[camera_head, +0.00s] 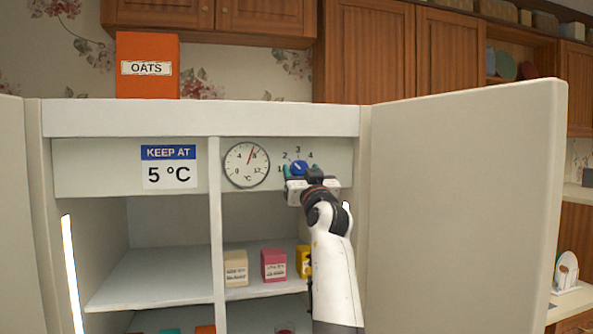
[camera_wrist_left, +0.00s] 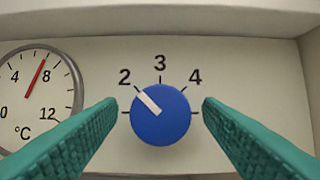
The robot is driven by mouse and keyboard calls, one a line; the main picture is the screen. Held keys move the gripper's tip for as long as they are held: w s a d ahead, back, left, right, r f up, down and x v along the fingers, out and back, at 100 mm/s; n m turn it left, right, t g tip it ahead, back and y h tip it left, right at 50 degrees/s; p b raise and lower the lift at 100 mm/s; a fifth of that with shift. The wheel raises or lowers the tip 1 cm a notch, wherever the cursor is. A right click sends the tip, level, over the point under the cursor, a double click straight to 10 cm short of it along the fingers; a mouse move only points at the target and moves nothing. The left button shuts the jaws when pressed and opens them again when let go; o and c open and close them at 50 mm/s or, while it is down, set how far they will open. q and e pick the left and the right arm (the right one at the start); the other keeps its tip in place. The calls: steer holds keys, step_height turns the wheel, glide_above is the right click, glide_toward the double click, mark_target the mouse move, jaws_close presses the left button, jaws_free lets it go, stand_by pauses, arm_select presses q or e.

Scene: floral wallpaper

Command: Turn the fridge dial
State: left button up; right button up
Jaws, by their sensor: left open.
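The blue fridge dial (camera_head: 298,167) is on the panel at the top of the open fridge, with numbers around it. In the left wrist view the dial (camera_wrist_left: 162,118) has a white pointer mark aimed up and left, toward the 2. My left gripper (camera_head: 301,173) is in front of the dial. Its teal fingers are open, one on each side of the dial, with gaps visible between fingers and dial. The round thermometer (camera_head: 246,165) left of the dial has its red needle between 4 and 8. A sign (camera_head: 169,167) reads "KEEP AT 5 °C". My right gripper is not in view.
The fridge door (camera_head: 465,210) stands open at the right, beside my left arm. Small boxes, such as a pink one (camera_head: 274,265) and a beige one (camera_head: 236,268), stand on a shelf below. An orange oats box (camera_head: 147,65) stands on top of the fridge.

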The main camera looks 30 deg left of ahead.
arm_select(q)
steer(key=shift+d, duration=0.1)
steer(key=shift+s+r, duration=0.1)
steer(key=c, duration=1)
steer(key=shift+o, duration=0.2)
steer(key=shift+r+m+t+h+p, duration=0.15)
steer(key=shift+m+t+h+p, duration=0.15)
steer(key=shift+m+p, duration=0.3)
steer(key=m+t+h+p, duration=0.1)
steer(key=m+p, duration=0.2)
steer(key=m+t+h+p, duration=0.1)
steer(key=m+h+p, duration=0.1)
steer(key=m+p, duration=0.2)
steer(key=shift+s+r+m, duration=0.15)
steer(key=shift+m, duration=0.15)
steer(key=shift+m+t+h+p, duration=0.3)
steer(key=shift+m+h+p, duration=0.4)
steer(key=shift+m+p, duration=0.5)
steer(key=shift+m+h+p, duration=0.3)
steer(key=shift+m+p, duration=0.15)
steer(key=shift+m, duration=0.15)
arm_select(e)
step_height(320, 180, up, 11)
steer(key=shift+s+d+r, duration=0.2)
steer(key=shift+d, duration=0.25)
arm_select(q)
steer(key=shift+f, duration=0.2)
